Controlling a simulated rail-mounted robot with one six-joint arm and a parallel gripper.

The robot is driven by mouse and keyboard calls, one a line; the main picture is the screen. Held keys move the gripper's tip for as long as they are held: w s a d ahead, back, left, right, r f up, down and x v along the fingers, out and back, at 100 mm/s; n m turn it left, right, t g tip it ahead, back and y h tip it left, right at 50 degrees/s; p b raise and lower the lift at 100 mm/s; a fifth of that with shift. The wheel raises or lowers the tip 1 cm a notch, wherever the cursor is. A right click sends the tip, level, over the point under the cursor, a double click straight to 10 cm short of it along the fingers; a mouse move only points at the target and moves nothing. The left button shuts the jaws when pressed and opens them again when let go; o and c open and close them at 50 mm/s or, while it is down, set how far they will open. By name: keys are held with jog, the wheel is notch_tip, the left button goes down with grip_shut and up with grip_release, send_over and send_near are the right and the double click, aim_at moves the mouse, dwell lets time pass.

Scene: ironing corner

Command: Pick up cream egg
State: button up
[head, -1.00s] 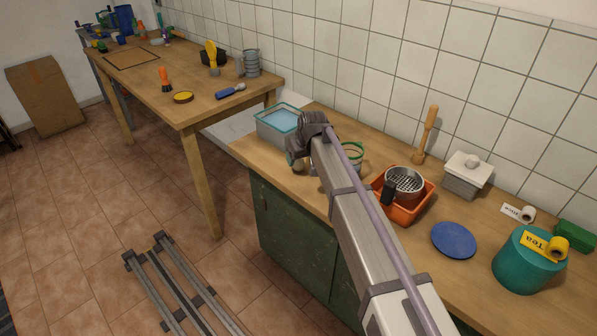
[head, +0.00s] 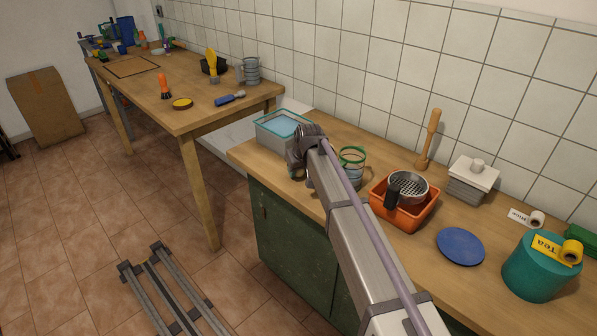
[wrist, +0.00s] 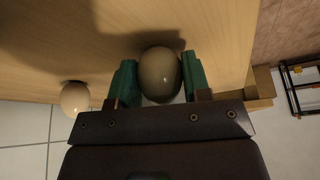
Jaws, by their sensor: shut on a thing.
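My gripper (wrist: 160,82) is shut on the cream egg (wrist: 159,72), which shows greyish tan in shade between its two green fingers in the wrist view. The egg's dark shadow falls on the wooden surface behind it; how far it is above the surface I cannot tell. In the head view my gripper (head: 296,172) is over the counter's front left part, beside the teal-rimmed container, and its own body mostly hides the egg. A second pale, rounded thing (wrist: 75,98) shows at the left in the wrist view, apart from the gripper.
The teal-rimmed container (head: 260,133) stands left of my gripper. A wire-ringed jar (head: 352,157), an orange tray (head: 388,211) with a strainer (head: 408,186), a blue disc (head: 460,246) and a teal Tea canister (head: 532,270) stand to the right.

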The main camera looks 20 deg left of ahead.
notch_tip(320, 180, up, 10)
jog(key=p, duration=1)
jog(key=shift+r, duration=0.2)
jog(key=shift+f, duration=0.1)
